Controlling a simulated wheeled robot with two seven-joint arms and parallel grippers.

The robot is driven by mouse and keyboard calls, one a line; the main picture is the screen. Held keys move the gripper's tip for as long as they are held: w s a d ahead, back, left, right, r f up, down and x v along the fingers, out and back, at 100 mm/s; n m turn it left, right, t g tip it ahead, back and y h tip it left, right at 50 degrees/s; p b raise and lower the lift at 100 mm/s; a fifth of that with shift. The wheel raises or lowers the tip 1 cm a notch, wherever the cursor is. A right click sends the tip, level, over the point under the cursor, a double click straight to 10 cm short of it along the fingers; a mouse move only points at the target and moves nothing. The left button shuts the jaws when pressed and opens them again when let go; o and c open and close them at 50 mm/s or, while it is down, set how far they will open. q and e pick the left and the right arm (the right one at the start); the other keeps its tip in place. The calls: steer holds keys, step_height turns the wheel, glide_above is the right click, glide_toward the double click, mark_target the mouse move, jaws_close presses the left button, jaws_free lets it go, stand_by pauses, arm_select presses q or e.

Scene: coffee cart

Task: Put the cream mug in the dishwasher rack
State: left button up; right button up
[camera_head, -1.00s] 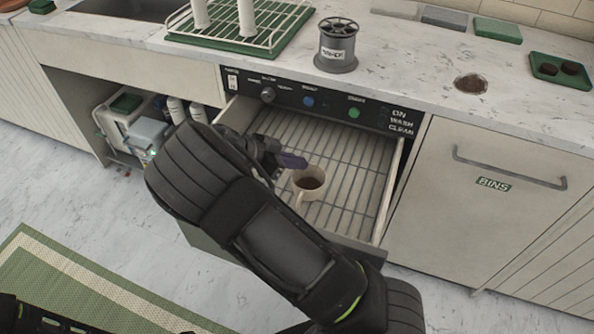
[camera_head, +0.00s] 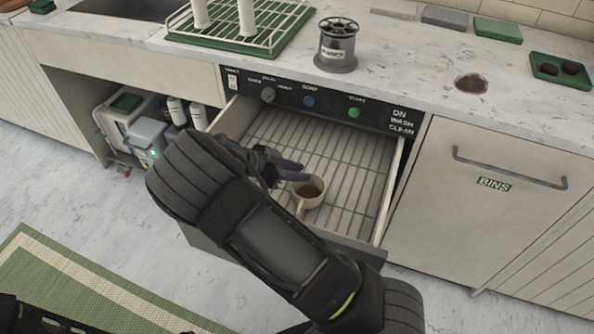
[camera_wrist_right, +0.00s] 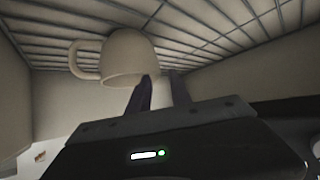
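The cream mug (camera_head: 309,201) stands upright on the wire rack (camera_head: 343,205) inside the pulled-out dishwasher drawer, with brown inside and its handle towards the front. It also shows in the right wrist view (camera_wrist_right: 132,57), where the picture looks upside down and the rack (camera_wrist_right: 215,30) is at the top. My right gripper (camera_head: 295,171) is just behind and left of the mug at rim height, its two dark fingers spread apart. In the wrist view the fingers (camera_wrist_right: 160,90) are beside the mug with a gap between them.
The drawer's walls (camera_head: 388,190) enclose the rack, with free room right of the mug. The control panel (camera_head: 330,107) is above the drawer's back. A grey canister (camera_head: 337,50) and a dish drainer (camera_head: 240,38) stand on the counter. The bins door (camera_head: 490,220) is to the right.

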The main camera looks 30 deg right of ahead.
steer(key=shift+a, duration=0.1)
steer(key=v, duration=1.2)
stand_by(0.4)
